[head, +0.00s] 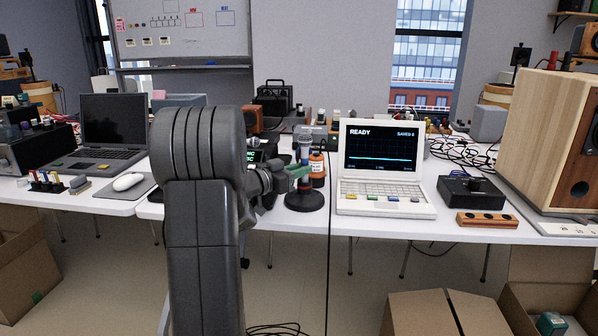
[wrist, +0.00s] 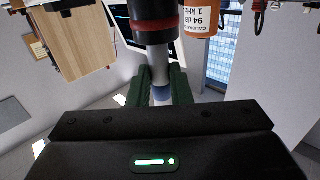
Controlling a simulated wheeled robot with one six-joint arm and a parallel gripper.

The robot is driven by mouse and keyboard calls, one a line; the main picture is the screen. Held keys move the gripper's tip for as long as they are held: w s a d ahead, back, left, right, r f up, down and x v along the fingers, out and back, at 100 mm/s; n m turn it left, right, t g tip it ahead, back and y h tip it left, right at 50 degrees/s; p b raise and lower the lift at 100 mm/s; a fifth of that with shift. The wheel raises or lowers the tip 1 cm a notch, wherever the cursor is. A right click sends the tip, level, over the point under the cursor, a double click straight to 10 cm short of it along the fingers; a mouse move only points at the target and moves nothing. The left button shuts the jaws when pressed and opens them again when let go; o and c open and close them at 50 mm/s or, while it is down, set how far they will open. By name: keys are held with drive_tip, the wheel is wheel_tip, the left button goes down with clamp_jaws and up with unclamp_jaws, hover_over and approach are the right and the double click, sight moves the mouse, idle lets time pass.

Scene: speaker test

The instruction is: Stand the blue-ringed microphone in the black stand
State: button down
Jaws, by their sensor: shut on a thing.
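The blue-ringed microphone (head: 304,153) is upright in the head view. In the wrist view, which looks upside down, its grey shaft (wrist: 160,66) and blue ring show between the green fingers. My gripper (head: 299,171) is shut on it, also in the wrist view (wrist: 157,82). The black stand (head: 304,202) has a round base on the table, directly below the microphone. Its black collar with a red band (wrist: 155,26) lines up with the shaft in the wrist view. The shaft meets the collar's edge there; I cannot tell how deep it sits.
An orange calibrator bottle (head: 317,168) stands close behind and right of the stand, also in the wrist view (wrist: 201,16). A white laptop (head: 386,200) is to the right, then a black box (head: 472,191) and a wooden speaker (head: 540,135). A mouse (head: 128,182) lies left.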

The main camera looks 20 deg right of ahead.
drive_tip(key=shift+f+b, duration=0.25)
drive_tip(key=shift+b, duration=0.3)
idle(0.4)
drive_tip(key=c, duration=1.2)
unclamp_jaws()
drive_tip(key=shift+c, duration=0.2)
drive_tip(key=p+v, duration=0.1)
drive_tip(key=v, duration=1.2)
drive_tip(key=shift+s+a, duration=0.15)
drive_tip(key=shift+a, duration=0.2)
